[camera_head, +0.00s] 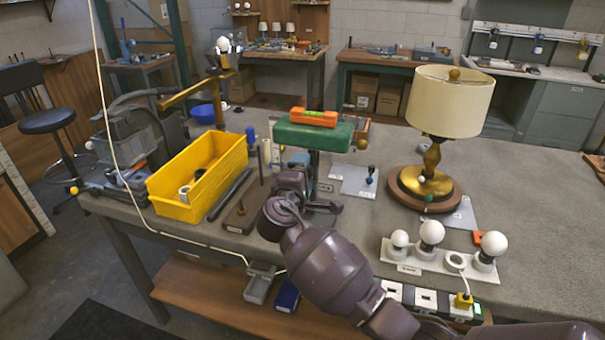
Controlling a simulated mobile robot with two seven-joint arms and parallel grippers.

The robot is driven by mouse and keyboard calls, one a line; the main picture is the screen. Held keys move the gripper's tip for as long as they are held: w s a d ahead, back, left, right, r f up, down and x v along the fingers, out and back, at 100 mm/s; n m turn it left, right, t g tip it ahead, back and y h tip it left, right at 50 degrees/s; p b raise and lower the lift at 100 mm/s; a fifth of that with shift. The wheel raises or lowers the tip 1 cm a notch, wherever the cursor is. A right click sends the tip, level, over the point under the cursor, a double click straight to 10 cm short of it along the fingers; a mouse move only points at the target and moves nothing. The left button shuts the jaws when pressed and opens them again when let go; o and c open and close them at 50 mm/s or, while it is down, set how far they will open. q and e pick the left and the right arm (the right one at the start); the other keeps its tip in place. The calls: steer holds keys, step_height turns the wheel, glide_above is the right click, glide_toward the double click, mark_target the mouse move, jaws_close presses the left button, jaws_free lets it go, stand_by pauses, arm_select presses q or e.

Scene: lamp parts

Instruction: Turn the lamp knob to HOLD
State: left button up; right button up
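A table lamp (435,170) with a cream shade (449,103) and brass stem stands upright on a round wooden base (398,190) on the right part of the bench. A grey plate (350,187) left of the lamp carries a small blue and black upright part (371,174). My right arm reaches in from the lower right; its gripper (318,198) is near the green-topped stand, left of and apart from the lamp. Its fingers are unclear. My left gripper is not in view.
A green block (313,135) with an orange level (313,117) stands behind my gripper. A yellow bin (170,204) is at left. A white strip (410,262) with several bulbs lies in front of the lamp. The bench's far right is clear.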

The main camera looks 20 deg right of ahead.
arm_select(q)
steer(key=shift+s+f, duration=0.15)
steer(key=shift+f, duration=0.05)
arm_select(e)
steer(key=v, duration=1)
steer(key=shift+s+a, duration=0.25)
steer(key=shift+s, duration=0.1)
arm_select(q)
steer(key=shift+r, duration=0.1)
